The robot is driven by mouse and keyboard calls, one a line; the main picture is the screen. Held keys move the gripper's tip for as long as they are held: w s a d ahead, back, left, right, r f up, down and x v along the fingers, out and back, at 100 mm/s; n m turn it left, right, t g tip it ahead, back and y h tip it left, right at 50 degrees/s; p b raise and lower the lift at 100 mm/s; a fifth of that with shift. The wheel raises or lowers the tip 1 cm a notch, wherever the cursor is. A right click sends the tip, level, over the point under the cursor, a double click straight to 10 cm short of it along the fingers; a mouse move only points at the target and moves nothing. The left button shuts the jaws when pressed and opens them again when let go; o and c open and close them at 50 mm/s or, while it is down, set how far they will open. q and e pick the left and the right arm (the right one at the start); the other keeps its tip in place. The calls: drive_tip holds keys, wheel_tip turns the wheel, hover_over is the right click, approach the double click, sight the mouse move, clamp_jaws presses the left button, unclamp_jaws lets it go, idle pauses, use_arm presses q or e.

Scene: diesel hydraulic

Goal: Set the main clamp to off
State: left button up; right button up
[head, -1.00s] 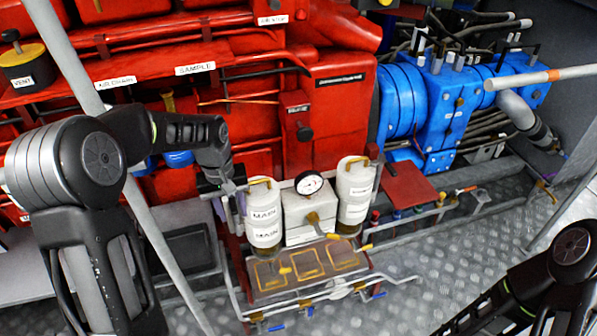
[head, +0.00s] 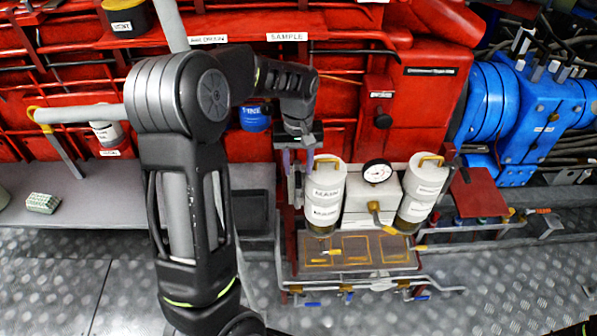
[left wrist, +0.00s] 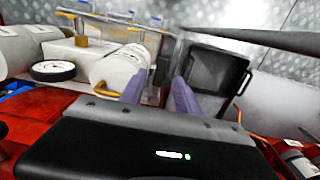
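A white canister labelled MAIN (head: 322,205) stands upright left of the gauge block, with a yellow clamp handle (head: 327,160) across its top. In the left wrist view the canister (left wrist: 122,62) and its yellow handle (left wrist: 102,88) lie just left of my fingers. My left gripper (head: 297,163) points down beside the canister's top, on its left; its purple fingers are apart with nothing between them. It also shows in the left wrist view (left wrist: 158,95). I cannot tell whether a finger touches the handle.
A pressure gauge (head: 377,171) on a white block and a second white canister (head: 424,190) stand to the right. A brown panel (head: 360,252) with pipes and blue-handled valves is below. Red machinery (head: 350,110) rises behind; a dark tray (left wrist: 215,70) lies on the other side.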

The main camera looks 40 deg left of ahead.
sight(298, 178)
use_arm(q)
drive_tip(key=shift+f, duration=1.55)
drive_tip(key=shift+c, duration=0.5)
clamp_jaws()
